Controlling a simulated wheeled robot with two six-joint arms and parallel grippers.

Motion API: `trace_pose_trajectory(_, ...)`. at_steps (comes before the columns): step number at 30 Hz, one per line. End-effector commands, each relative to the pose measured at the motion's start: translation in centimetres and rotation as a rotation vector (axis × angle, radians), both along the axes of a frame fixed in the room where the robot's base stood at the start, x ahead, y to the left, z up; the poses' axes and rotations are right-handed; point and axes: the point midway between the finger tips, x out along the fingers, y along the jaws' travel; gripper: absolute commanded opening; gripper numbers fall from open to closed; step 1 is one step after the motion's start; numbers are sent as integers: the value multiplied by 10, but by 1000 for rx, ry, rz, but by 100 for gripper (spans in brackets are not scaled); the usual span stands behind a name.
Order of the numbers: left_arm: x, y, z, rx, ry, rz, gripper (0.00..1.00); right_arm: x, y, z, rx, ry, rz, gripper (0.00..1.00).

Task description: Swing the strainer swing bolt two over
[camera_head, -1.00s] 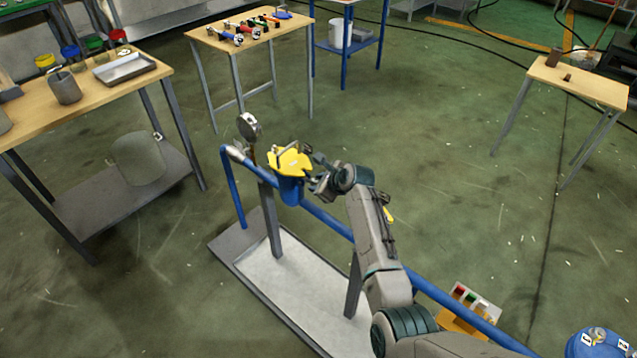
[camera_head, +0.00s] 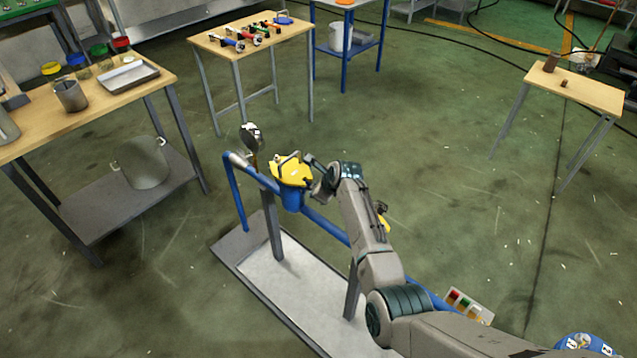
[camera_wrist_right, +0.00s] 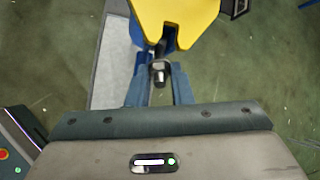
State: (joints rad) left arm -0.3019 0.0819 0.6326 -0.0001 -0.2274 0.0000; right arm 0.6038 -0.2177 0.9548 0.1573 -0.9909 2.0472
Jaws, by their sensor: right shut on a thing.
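The strainer's yellow slotted cover (camera_head: 291,171) sits on its blue body (camera_head: 292,201) in the pipe line. The cover also fills the top of the right wrist view (camera_wrist_right: 172,18). My right gripper (camera_wrist_right: 159,88) is shut on the swing bolt (camera_wrist_right: 160,72), whose metal nut end shows between the fingers. The bolt's shank runs up toward a slot in the cover's edge. In the head view my right gripper (camera_head: 318,183) is at the right side of the strainer, and the bolt is too small to tell there. My left gripper is not in view.
A blue pipe (camera_head: 325,227) runs through the strainer on grey posts above a tray (camera_head: 290,290). A round gauge (camera_head: 251,138) stands left of the strainer. Wooden tables stand at left (camera_head: 100,112), back (camera_head: 205,42) and right (camera_head: 600,100). Open floor lies between them.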

Motion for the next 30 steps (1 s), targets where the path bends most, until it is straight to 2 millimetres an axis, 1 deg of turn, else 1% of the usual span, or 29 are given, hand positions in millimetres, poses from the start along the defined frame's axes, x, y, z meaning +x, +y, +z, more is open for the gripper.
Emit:
trace_pose_trajectory(1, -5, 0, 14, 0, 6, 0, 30, 2, 2, 11, -27, 27, 2, 0)
trace_pose_trajectory(3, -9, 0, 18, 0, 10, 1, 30, 3, 4, 11, -63, 65, 2, 0)
trace_pose_trajectory(10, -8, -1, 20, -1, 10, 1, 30, 5, 6, 10, -129, 127, 1, 0)
trace_pose_trajectory(19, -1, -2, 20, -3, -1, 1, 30, 5, 6, 9, -131, 128, 0, 0)
trace_pose_trajectory(20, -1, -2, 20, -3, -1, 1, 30, 5, 6, 9, -131, 128, 0, 24)
trace_pose_trajectory(21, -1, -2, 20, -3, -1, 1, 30, 5, 6, 9, -131, 128, 0, 30)
trace_pose_trajectory(30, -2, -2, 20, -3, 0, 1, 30, 5, 6, 10, -131, 128, 0, 30)
